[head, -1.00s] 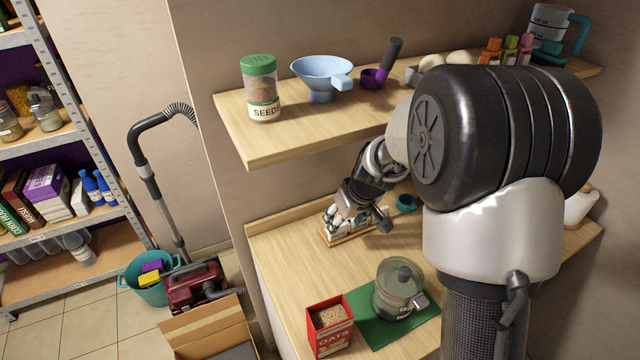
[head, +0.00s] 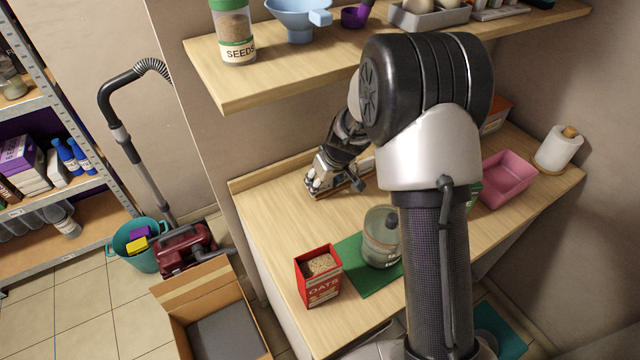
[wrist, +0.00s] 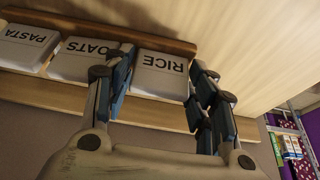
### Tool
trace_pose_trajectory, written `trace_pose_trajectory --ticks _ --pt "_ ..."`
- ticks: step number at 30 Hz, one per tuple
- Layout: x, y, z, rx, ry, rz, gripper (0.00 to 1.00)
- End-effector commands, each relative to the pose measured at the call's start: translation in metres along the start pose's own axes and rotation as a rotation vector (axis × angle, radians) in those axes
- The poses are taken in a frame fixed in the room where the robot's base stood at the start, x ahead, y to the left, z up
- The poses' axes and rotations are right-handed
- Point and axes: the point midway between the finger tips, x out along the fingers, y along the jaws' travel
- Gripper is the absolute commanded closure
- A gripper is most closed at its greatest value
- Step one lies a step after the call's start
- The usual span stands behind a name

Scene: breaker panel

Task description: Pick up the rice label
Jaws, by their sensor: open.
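The rice label (wrist: 160,75) is a white plate with "RICE" in dark letters, upside down in the wrist view. It stands in a wooden rack (wrist: 150,113) at the end of a row. The oats label (wrist: 82,62) and the pasta label (wrist: 25,47) are beside it. My gripper (wrist: 160,85) is open, with one finger on each side of the rice label. I cannot tell whether the fingers touch it. In the head view, my gripper (head: 322,182) is low over the counter at the rack, and hides most of the labels.
A red oats box (head: 318,278) and a glass jar (head: 381,240) on a green mat (head: 352,262) stand nearer on the counter (head: 275,215). A shelf (head: 300,75) with a seeds jar (head: 233,35) is above. A pink bin (head: 507,180) and a paper roll (head: 558,150) are at the right.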

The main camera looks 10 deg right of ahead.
Motion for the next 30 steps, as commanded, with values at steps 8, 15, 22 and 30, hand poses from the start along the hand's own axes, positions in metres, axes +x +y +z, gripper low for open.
trace_pose_trajectory --ticks 8,15,22,30 --pt "0.000 0.000 0.000 0.000 0.000 0.000 0.64" --pt "-0.001 0.000 0.000 0.000 0.000 0.000 0.71" --pt "-0.005 0.000 -0.002 0.001 0.001 0.000 0.71" --pt "-0.038 0.000 -0.016 0.000 0.002 0.001 0.71"
